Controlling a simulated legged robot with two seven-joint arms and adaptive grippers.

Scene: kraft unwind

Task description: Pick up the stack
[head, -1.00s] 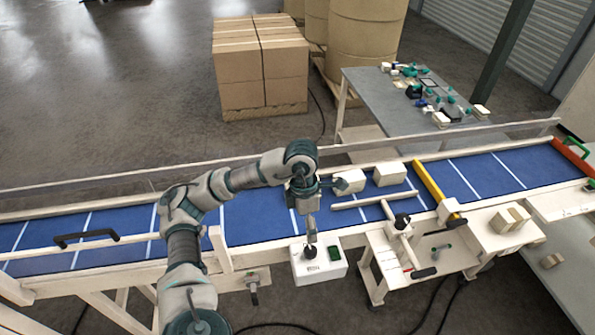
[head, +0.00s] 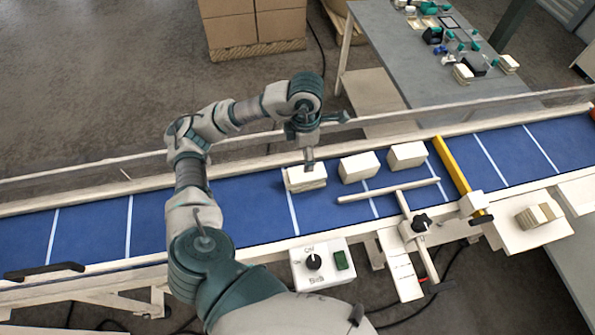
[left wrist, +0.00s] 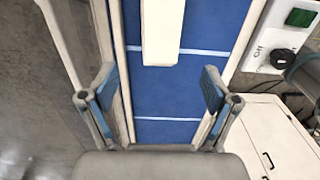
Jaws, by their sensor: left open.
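Several cream stacks of flat pieces are in view. The nearest stack (head: 305,180) sits on the blue belt, with two more, a middle stack (head: 358,167) and a right stack (head: 407,156), in a row beside it. My left gripper (head: 326,143) is open and empty, above and just behind the nearest stack, one finger overlapping its top edge in the head view. In the left wrist view a cream stack (left wrist: 162,32) lies ahead between the spread fingers (left wrist: 158,82); I cannot tell any contact. My right gripper is not in view.
The blue belt (head: 95,228) has raised rails. A yellow bar (head: 456,167) crosses it right of the stacks; a cream rod (head: 388,190) lies in front. A control box (head: 323,264) stands at the near edge. A side tray (head: 518,236) holds more pieces.

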